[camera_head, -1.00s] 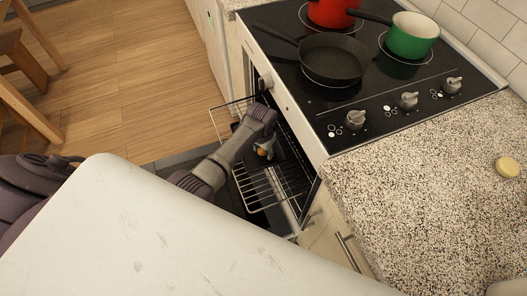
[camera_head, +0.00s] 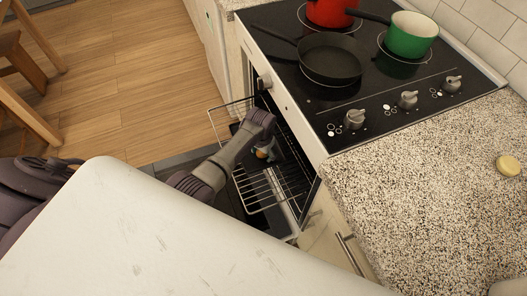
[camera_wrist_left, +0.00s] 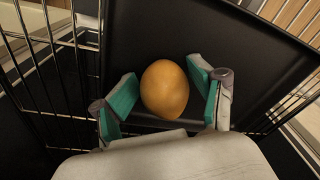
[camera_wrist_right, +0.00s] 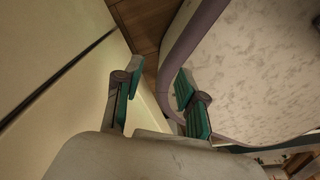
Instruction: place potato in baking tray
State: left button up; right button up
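The potato (camera_wrist_left: 164,88) is a yellow-orange oval in the left wrist view, between the fingers of my left gripper (camera_wrist_left: 163,82). The fingers stand open around it, with narrow gaps seeming to show at its sides. Behind it is the black baking tray (camera_wrist_left: 245,45); whether the potato rests on the tray is hard to tell. In the head view the potato (camera_head: 262,154) is a small orange patch under my left gripper (camera_head: 266,148), inside the oven's open front. My right gripper (camera_wrist_right: 157,95) is open and empty in the right wrist view.
The pulled-out oven rack (camera_head: 262,190) surrounds the left arm's reach, with wire bars beside the tray. Above is the black cooktop with a frying pan (camera_head: 330,60), a red pot (camera_head: 332,10) and a green pot (camera_head: 410,36). A yellow round item (camera_head: 508,165) lies on the speckled counter.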

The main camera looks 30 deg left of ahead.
aim_at(262, 154)
pick_arm(q)
jog(key=shift+s+f, duration=0.15)
jog(key=shift+f, duration=0.15)
jog(key=shift+r, duration=0.15)
jog(key=shift+r, duration=0.3)
notch_tip(262, 154, up, 13)
jog(key=s+p, duration=0.1)
jog(key=p, duration=0.2)
jog(key=shift+d+f, duration=0.15)
